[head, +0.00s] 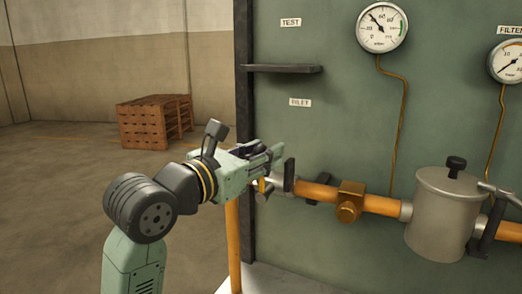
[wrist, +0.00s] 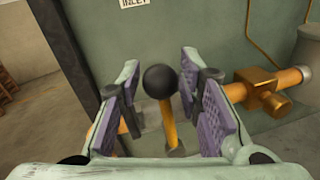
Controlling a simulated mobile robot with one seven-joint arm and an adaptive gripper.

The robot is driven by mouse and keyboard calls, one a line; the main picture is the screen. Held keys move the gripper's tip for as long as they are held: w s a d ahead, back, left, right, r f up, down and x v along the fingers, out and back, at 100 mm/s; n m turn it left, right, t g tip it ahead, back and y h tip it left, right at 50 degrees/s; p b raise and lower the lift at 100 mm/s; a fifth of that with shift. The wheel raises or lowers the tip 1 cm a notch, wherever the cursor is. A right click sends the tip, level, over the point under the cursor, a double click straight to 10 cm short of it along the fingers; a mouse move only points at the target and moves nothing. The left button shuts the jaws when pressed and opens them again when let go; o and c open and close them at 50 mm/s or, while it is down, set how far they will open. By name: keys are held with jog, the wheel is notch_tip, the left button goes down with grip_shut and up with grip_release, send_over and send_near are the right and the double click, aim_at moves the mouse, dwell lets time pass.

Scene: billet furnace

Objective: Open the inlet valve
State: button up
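The inlet valve shows in the wrist view as a black ball knob (wrist: 160,79) on a yellow lever (wrist: 169,122). The lever stands roughly upright, its lower end near the pipe. My gripper (head: 273,173) is at the left end of the orange pipe, below the INLET label (head: 300,103), and hides most of the valve in the head view. In the wrist view my gripper (wrist: 160,92) is open, with purple-padded fingers to the left and right of the knob. I cannot tell whether the knob is between the fingertips or just beyond them; no grip shows.
The orange pipe (head: 378,204) runs right to a grey filter pot (head: 440,215). A dark shelf (head: 282,68) juts from the green panel above my gripper. Gauges (head: 382,27) hang higher up. A wooden crate (head: 145,124) stands far left on open floor.

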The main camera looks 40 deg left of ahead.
jog(key=shift+c, duration=0.2)
grip_shut()
dwell(0.4)
